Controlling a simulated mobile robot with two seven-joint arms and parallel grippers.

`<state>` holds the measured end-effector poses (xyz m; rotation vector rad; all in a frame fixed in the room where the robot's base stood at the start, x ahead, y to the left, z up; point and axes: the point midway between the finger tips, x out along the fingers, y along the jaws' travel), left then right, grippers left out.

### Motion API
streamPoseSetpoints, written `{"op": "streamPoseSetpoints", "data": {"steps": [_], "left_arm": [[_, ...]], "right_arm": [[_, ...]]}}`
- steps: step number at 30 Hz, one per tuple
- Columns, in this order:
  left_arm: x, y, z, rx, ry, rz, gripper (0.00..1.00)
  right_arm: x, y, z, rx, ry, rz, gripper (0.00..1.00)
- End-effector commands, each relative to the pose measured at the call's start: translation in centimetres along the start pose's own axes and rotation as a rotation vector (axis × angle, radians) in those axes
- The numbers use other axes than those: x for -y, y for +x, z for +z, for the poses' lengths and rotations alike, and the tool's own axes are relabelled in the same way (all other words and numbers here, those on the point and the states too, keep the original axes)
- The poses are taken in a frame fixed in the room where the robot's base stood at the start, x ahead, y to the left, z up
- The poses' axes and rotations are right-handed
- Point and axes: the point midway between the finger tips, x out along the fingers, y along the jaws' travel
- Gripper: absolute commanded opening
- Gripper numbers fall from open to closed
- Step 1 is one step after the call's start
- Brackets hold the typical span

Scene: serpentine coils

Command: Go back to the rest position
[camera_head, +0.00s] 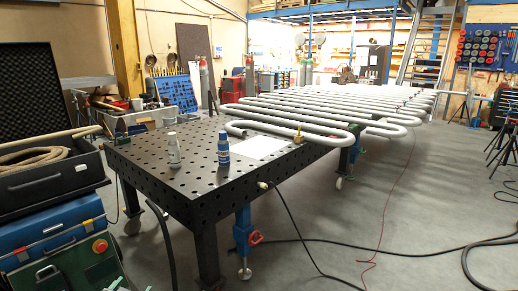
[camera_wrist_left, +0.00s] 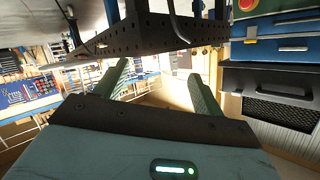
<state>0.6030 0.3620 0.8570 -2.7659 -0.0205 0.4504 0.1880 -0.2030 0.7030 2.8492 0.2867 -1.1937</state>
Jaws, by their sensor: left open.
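My left gripper (camera_wrist_left: 158,78) shows in the left wrist view with its two green fingers spread wide apart. Nothing is between them. That view is upside down, with the perforated table at its top. In the head view, small dark tips at the bottom left edge may be part of this gripper, but too little shows to be sure. My right gripper is in neither view. The black perforated welding table (camera_head: 140,172) stands ahead, bearing a white bottle (camera_head: 174,150), a blue bottle (camera_head: 223,150) and a white sheet (camera_head: 260,147).
Grey serpentine coils (camera_head: 290,128) extend from the table toward the back right. Blue and green cases (camera_head: 50,232) with an open black case (camera_head: 45,185) of rope stand close at the left. Black cables (camera_head: 395,253) lie on the floor; the right floor is mostly clear.

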Motion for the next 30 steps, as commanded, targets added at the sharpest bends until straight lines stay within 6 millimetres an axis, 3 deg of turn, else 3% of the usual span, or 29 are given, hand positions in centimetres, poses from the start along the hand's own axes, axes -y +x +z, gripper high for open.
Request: {"op": "streamPoseSetpoints", "data": {"steps": [8, 12, 18, 24, 27, 30], "left_arm": [[-8.0, -7.2, 8.8, 0.105, -0.038, 0.114, 0.69], [-12.3, -13.0, 13.4, 0.175, -0.074, 0.179, 0.69], [-17.3, -22.3, 18.2, 0.280, -0.137, 0.255, 0.69], [-20.4, -30.8, 20.7, 0.374, -0.201, 0.302, 0.69], [-21.2, -33.6, 21.2, 0.406, -0.223, 0.313, 0.69], [-21.6, -35.1, 21.4, 0.424, -0.235, 0.319, 0.69]], "right_arm": [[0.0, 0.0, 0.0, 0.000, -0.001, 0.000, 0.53], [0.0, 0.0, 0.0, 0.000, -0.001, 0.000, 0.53], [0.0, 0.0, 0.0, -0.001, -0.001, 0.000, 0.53], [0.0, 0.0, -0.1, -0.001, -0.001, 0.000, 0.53], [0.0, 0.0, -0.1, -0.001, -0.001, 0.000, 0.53], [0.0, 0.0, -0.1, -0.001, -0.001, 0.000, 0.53]]}}
